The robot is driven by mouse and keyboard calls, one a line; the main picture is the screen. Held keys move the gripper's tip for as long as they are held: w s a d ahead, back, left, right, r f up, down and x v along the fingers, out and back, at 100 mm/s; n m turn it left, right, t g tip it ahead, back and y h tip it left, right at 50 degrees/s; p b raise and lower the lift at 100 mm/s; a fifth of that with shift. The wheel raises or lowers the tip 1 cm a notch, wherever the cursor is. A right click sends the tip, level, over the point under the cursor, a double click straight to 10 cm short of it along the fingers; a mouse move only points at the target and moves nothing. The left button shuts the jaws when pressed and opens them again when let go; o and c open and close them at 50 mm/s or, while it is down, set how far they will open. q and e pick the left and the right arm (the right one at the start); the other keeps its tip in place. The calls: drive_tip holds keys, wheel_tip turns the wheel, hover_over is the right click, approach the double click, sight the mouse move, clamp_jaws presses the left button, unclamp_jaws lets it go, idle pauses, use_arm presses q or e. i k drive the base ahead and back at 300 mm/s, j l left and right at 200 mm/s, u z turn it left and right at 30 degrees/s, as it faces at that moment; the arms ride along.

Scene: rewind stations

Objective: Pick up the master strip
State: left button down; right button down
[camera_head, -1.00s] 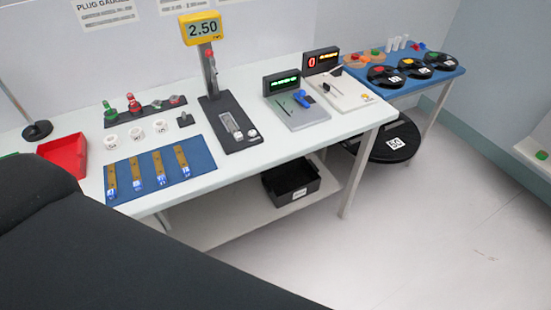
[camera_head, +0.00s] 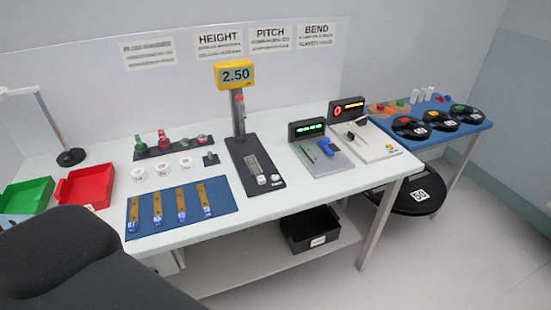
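Several brown strips with blue-and-white ends (camera_head: 182,206) lie side by side on a blue mat (camera_head: 228,205) at the left front of the white table. Their labels are too small to read, so I cannot tell which one, if any, is the master strip. Neither of my grippers is in view. A black part of my own body covers the lower left corner.
A red tray (camera_head: 84,187) and a green tray (camera_head: 28,196) sit at the left. White rings (camera_head: 162,169) lie behind the mat. Two devices with displays (camera_head: 306,129) (camera_head: 347,108) stand right of the gauge.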

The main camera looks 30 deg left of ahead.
sight(261, 179)
drive_tip(key=u, duration=0.35)
drive_tip(key=i+l+u, duration=0.2)
drive_tip(key=l+u, duration=0.15)
drive_tip(key=i+l+u, duration=0.15)
drive_tip(key=l+u, duration=0.25)
drive_tip(key=i+l, duration=0.1)
drive_tip(key=l, duration=0.3)
drive_tip(key=i+l+u, duration=0.1)
drive_tip(key=l, duration=0.3)
drive_tip(key=i+l, duration=0.15)
drive_tip(key=l, duration=0.25)
